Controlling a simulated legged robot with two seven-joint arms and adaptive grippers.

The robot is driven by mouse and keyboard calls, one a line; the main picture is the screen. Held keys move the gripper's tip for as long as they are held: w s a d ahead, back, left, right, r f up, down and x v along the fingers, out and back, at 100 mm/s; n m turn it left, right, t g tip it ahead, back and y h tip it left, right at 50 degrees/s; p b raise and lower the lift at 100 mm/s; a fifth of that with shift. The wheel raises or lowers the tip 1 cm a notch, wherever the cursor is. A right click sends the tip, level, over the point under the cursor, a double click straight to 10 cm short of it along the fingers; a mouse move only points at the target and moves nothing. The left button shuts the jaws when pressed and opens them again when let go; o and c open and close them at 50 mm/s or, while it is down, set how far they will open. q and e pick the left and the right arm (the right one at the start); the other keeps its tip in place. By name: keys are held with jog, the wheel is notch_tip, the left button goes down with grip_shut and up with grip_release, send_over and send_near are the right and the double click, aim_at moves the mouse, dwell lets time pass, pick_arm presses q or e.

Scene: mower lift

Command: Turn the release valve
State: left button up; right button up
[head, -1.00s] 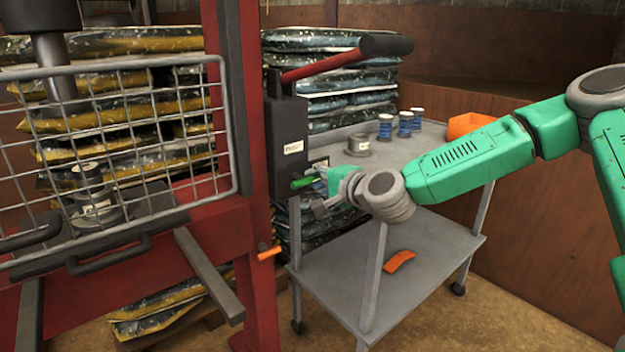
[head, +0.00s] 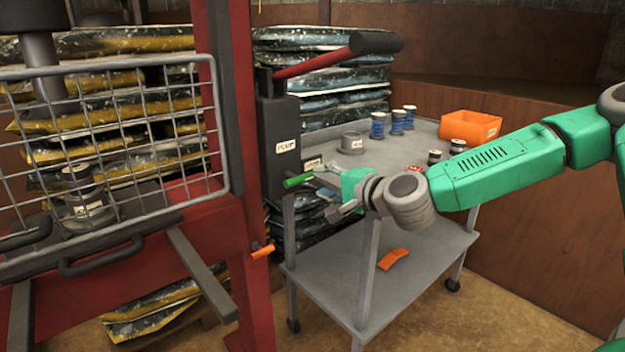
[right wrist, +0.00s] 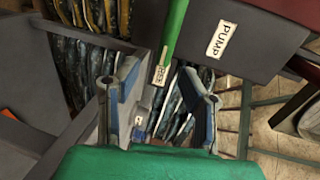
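The release valve shows as a green handle (head: 297,180) sticking out of the lower part of the dark pump body (head: 278,145), which has a "PUMP" label. My right gripper (head: 328,196) is just right of the handle, with its fingers spread and nothing between them. In the right wrist view, the open right gripper (right wrist: 156,95) has one finger on each side of the picture. The green handle (right wrist: 175,32) lies ahead, roughly in line with the gap, with a small tag near its end. I see no clear contact. My left gripper is not in view.
A grey cart (head: 395,165) stands right of the pump, carrying blue cans (head: 397,121) and an orange bin (head: 470,126). A red pump lever (head: 320,62) is above. A red frame with a wire guard (head: 110,150) fills the left. An orange handle (head: 263,251) sits lower on the frame.

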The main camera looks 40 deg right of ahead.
jog(key=shift+d+v, duration=0.25)
jog(key=shift+v, duration=0.9)
jog(key=shift+a+f, duration=0.1)
jog(key=shift+a, duration=0.05)
jog(key=shift+f, duration=0.1)
jog(key=s+a+f+n+g, duration=0.3)
jog(key=s+f, duration=0.1)
jog(key=f, duration=0.4)
jog(key=s+a+f+n+g, duration=0.3)
jog(key=s+f, duration=0.1)
jog(key=f, duration=0.4)
jog(key=s+a+f+n+g, duration=0.3)
jog(key=s+f, duration=0.1)
jog(key=f, duration=0.3)
jog(key=s+a+f+n+g+h, duration=0.1)
jog(key=s+f+n+g, duration=0.4)
jog(key=s, duration=0.6)
jog(key=s+a+f+n+g, duration=0.2)
jog(key=s+f+n, duration=0.1)
jog(key=s+f, duration=0.65)
jog(key=shift+n+t, duration=0.3)
jog(key=shift+t, duration=0.1)
jog(key=r+p, duration=0.1)
jog(key=r, duration=0.2)
jog(key=r+p, duration=0.1)
jog(key=r, duration=0.1)
jog(key=shift+w+a+p, duration=0.2)
jog(key=shift+a+p, duration=0.15)
jog(key=shift+a, duration=0.05)
